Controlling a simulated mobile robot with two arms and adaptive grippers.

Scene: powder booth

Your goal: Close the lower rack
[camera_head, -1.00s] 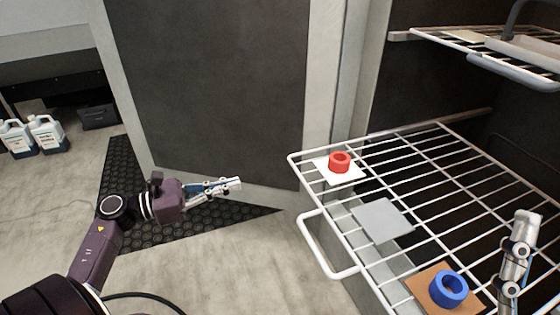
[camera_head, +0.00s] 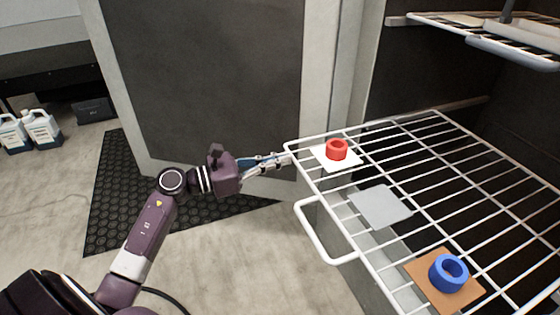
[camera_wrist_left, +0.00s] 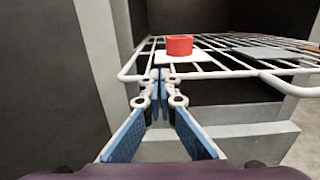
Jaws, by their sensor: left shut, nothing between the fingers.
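The lower rack (camera_head: 428,190) is a white wire shelf pulled out of the booth, with a looped handle (camera_head: 318,238) on its front edge. My left gripper (camera_head: 286,159) is shut and empty, with its fingertips at the rack's front left corner; I cannot tell whether they touch. In the left wrist view the closed fingertips (camera_wrist_left: 160,76) point at the front rail of the rack (camera_wrist_left: 215,74), left of the handle (camera_wrist_left: 285,88). My right gripper is not in view.
On the rack lie a red ring (camera_head: 337,150) on a white square (camera_head: 333,162), a bare grey square (camera_head: 380,206), and a blue ring (camera_head: 448,272) on a brown square (camera_head: 420,272). An upper rack (camera_head: 500,47) sits above. A dark door panel (camera_head: 205,80) stands at left.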

